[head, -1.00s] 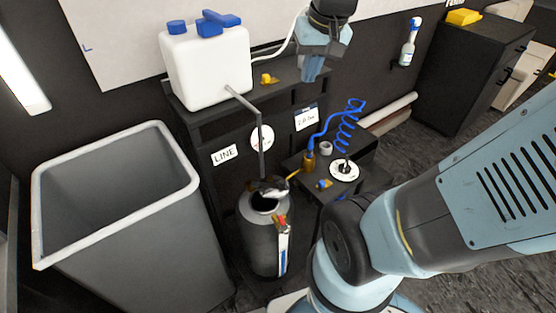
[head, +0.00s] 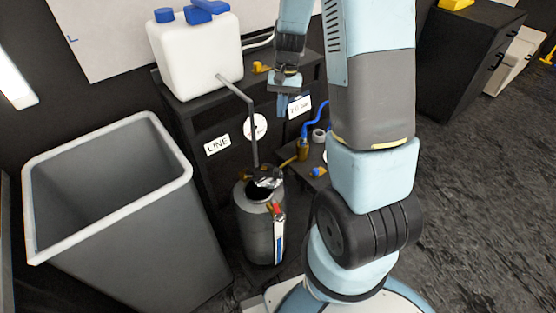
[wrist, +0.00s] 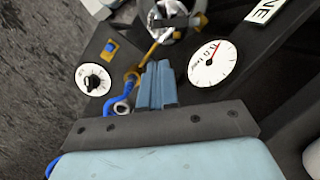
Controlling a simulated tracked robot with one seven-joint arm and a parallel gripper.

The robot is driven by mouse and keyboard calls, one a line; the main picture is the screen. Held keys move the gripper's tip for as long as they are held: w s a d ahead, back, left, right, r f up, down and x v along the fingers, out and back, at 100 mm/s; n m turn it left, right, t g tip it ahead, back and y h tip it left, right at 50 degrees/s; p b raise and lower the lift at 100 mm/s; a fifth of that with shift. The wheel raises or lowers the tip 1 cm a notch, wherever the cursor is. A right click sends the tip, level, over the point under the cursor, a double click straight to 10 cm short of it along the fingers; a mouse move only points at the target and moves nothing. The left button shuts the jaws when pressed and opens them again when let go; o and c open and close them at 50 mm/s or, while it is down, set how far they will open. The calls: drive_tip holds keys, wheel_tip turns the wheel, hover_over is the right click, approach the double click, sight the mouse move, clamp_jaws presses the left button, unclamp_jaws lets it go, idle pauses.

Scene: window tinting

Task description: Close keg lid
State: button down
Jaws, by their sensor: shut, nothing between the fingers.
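The grey metal keg (head: 262,228) stands on the floor below the bench in the head view. Its silvery lid (head: 267,182) is at the top opening, with dark gaps around it, and looks tilted rather than flat. A brass fitting with red and blue parts is on the keg's front. In the wrist view the lid (wrist: 172,22) shows at the top edge, partly cut off. My gripper (head: 281,108) is above and behind the keg, pointing down, apart from the lid. In the wrist view my gripper (wrist: 158,68) has its blue fingers together with nothing between them.
A tall grey bin (head: 110,205) stands left of the keg. A white jug (head: 197,58) sits on the bench above, and its metal pipe (head: 252,125) comes down over the keg. A blue hose and brass fitting (head: 303,150) are close on the right.

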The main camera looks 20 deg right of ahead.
wheel_tip(320, 180, down, 11)
drive_tip(key=m+g, duration=0.1)
drive_tip(key=g, duration=0.1)
approach(268, 173)
drive_tip(key=s+d+f, duration=0.3)
drive_tip(key=shift+s+d+f, duration=0.2)
drive_tip(key=shift+f, duration=0.05)
